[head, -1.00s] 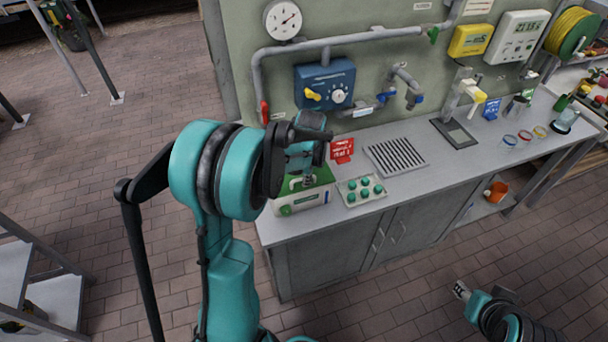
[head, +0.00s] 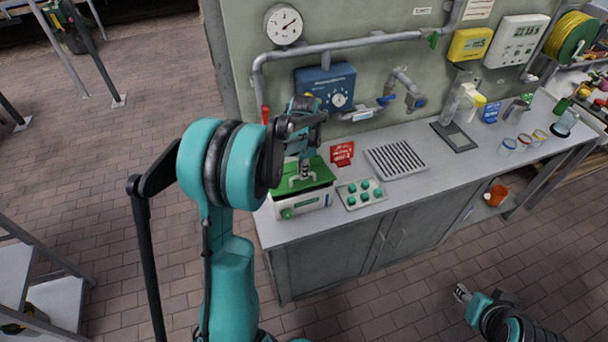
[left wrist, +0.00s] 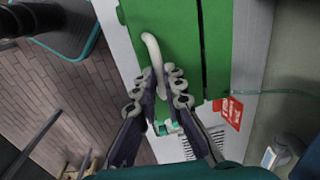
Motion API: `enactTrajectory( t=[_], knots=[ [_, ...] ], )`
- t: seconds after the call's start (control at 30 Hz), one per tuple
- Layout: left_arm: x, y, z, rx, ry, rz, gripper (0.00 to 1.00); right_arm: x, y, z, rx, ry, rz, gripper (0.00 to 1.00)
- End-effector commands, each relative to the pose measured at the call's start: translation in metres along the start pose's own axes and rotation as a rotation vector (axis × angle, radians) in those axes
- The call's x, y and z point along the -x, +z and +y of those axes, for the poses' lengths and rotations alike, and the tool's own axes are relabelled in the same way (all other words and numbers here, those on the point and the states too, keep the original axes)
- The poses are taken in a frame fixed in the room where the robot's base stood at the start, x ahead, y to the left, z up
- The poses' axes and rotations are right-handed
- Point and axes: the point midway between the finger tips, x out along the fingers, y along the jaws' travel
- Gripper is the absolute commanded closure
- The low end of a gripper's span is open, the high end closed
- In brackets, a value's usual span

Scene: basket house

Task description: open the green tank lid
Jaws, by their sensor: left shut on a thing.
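The green tank lid (head: 318,185) tops a white tank (head: 302,204) at the left end of the bench. In the left wrist view the lid (left wrist: 180,45) is a flat green panel with a pale curved handle (left wrist: 153,50). My left gripper (head: 303,173) is shut on the handle; in the left wrist view its fingers (left wrist: 160,85) close around the handle's near end. The lid seems slightly raised at the front; my arm partly hides it. My right gripper (head: 462,292) is low over the floor, away from the bench, too small to read.
A tray of green knobs (head: 361,193) stands right beside the tank. A red sign (head: 342,154) and a ribbed drain tray (head: 397,160) are behind and to the right. A blue box (head: 326,86) and grey pipes (head: 350,42) are on the wall above.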

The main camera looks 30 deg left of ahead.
Motion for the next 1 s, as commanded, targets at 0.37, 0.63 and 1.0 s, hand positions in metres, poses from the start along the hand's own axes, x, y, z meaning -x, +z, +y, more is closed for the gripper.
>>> enactTrajectory(
  t=[0.37, 0.63, 1.0],
  knots=[
    [0.015, 0.002, -0.039, 0.004, -0.009, -0.001, 1.00, 0.003, -0.002, 0.000, 0.000, 0.000, 0.000, 0.60],
    [0.016, 0.002, -0.067, 0.005, -0.012, -0.002, 1.00, 0.002, -0.001, 0.000, 0.000, 0.000, 0.000, 0.60],
    [0.007, 0.003, -0.101, 0.006, -0.002, -0.004, 1.00, -0.003, 0.002, 0.000, 0.000, 0.000, 0.000, 0.60]
  ],
)
